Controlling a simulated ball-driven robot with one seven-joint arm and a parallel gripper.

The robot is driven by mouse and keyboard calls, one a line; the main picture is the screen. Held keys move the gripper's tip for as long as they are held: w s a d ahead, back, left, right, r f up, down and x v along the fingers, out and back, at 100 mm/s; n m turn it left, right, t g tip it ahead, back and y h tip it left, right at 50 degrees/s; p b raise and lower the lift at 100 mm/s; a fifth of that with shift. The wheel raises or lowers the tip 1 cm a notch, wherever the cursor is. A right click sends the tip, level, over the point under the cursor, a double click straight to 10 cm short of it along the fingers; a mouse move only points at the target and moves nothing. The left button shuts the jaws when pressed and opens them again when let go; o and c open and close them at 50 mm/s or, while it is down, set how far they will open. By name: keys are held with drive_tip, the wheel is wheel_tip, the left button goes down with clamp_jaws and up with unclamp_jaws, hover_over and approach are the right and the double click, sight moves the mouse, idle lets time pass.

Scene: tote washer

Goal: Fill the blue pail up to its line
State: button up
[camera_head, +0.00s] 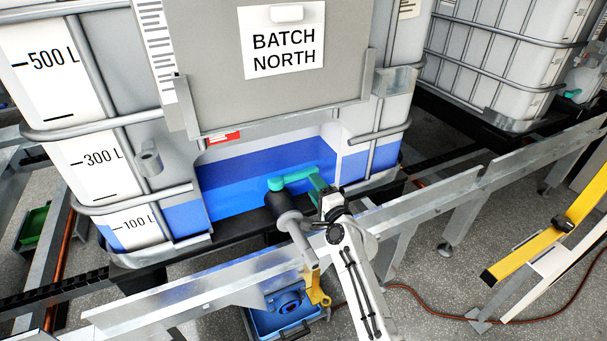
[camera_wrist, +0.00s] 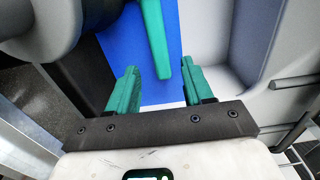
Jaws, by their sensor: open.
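The tote marked BATCH NORTH (camera_head: 150,45) holds blue liquid, whose surface shows a little above its 100 L mark. A dark valve with a teal lever (camera_head: 290,181) sits low on its front, and a grey spout (camera_head: 293,224) runs down from it. My gripper (camera_head: 318,184) is open at the lever's right end. In the wrist view, the lever (camera_wrist: 155,40) points between the two teal fingers (camera_wrist: 160,85), with gaps on both sides.
A galvanized rail (camera_head: 430,205) crosses in front of the tote. A yellow fitting (camera_head: 317,287) hangs by the pail. A red hose (camera_head: 425,306) lies on the floor at right, near a yellow post (camera_head: 545,240). A green bin (camera_head: 35,228) is at left. Another tote (camera_head: 500,60) stands behind.

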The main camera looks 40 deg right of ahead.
sight(306, 176)
drive_tip(key=b+x, duration=0.1)
drive_tip(key=x, duration=0.6)
drive_tip(key=shift+w+d+b, duration=0.1)
drive_tip(key=shift+w+b, duration=0.2)
drive_tip(key=shift+b, duration=0.05)
drive_tip(key=shift+f, duration=0.1)
clamp_jaws()
